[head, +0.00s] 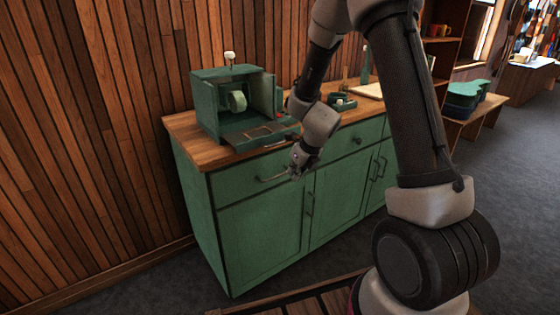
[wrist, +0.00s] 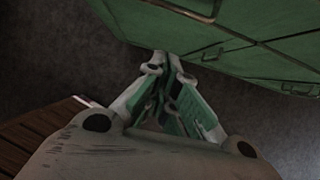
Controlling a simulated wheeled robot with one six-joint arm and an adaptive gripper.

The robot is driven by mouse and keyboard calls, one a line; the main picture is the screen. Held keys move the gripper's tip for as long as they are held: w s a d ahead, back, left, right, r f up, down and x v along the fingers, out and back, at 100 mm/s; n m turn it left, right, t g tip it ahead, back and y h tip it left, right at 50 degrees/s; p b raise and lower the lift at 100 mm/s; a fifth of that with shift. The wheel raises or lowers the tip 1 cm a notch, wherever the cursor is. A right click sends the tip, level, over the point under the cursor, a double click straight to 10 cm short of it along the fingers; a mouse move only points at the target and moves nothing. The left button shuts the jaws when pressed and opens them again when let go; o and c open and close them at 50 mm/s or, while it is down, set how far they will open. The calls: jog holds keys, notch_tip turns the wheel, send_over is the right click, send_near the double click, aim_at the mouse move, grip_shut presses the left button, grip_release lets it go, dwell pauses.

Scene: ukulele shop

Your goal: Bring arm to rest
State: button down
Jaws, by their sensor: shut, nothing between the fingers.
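My gripper (head: 297,172) hangs in front of the green cabinet's drawer fronts, a little below the worktop edge, in the head view. In the wrist view my gripper (wrist: 168,62) points down toward the dark floor, its fingers together and empty. My arm rises from the lower right of the head view, bends over at the top and comes down to the gripper. The gripper overlaps the end of a drawer handle (head: 272,178) in the head view; I cannot tell whether they touch.
The green cabinet (head: 262,222) has a wooden top (head: 188,127). On it stand a green machine (head: 215,105) with its front flap down, a small green holder (head: 342,102) and a pale board (head: 369,91). Green cases (head: 462,95) sit on a bench at right. Grey floor (head: 515,180) is clear at right.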

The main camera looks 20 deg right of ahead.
jog(key=s+a+n+g+y, duration=0.25)
jog(key=s+n, duration=0.45)
jog(key=n, duration=0.5)
jog(key=s+d+r+n+h, duration=0.1)
jog(key=s+d+r+n, duration=0.2)
jog(key=s+r+n, duration=0.3)
jog(key=s+d+r+n+t+h, duration=0.1)
jog(key=s+d+r+n, duration=0.3)
jog(key=s+r+n, duration=0.3)
jog(key=s+d+r+n+t+h, duration=0.1)
jog(key=s+d+r+n+h, duration=0.1)
jog(key=s+r+n, duration=0.5)
jog(key=s+d+r, duration=0.1)
jog(key=s+r, duration=0.2)
jog(key=r, duration=0.3)
jog(key=shift+s+d, duration=0.25)
jog(key=shift+s, duration=0.15)
